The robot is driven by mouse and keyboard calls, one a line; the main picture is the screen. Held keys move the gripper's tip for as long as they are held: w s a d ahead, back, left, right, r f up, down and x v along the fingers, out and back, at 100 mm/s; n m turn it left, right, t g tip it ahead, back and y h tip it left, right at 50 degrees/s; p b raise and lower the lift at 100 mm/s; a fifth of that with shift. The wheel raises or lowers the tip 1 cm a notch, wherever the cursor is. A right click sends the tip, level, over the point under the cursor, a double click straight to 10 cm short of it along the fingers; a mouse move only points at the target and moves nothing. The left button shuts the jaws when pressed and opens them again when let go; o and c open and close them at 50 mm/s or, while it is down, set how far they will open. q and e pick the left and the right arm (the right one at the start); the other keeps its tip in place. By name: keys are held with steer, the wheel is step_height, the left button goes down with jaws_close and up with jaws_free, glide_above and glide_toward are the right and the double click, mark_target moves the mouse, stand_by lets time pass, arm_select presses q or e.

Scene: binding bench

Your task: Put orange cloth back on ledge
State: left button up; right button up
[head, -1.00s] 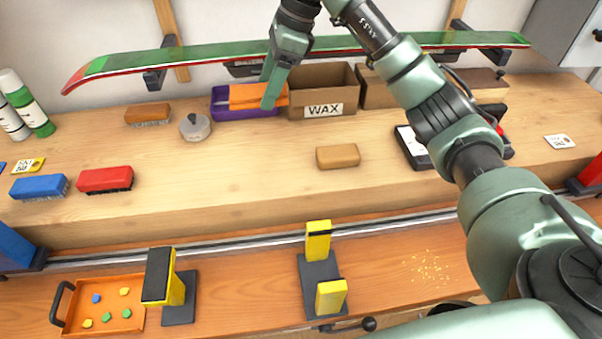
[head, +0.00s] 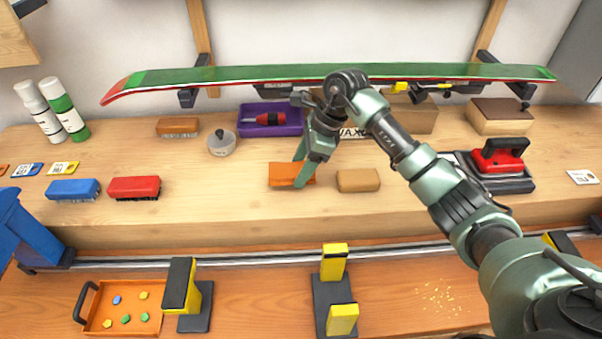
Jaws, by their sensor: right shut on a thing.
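The orange cloth (head: 284,174) is low on the wooden ledge (head: 210,192), near its front part, left of a tan block. My right gripper (head: 302,175) is shut on the cloth, its fingers pointing down over the cloth's right part. The cloth looks to be at or just above the ledge surface; I cannot tell whether it touches. The purple tray (head: 284,130) behind holds a red and black tool (head: 264,119). My left gripper is not in view.
A tan block (head: 358,181) sits close to the right of the cloth. A red brush (head: 135,187), a blue brush (head: 73,189) and a round grey tin (head: 221,146) stand to the left. A red iron (head: 501,157) is at right. A green ski (head: 230,74) hangs above the ledge.

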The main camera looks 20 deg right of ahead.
step_height(320, 180, down, 3)
steer(key=shift+f+p, duration=0.1)
steer(key=shift+p, duration=0.25)
steer(key=shift+f, duration=0.1)
steer(key=shift+f+b, duration=0.15)
steer(key=shift+b, duration=0.15)
steer(key=o, duration=1.3)
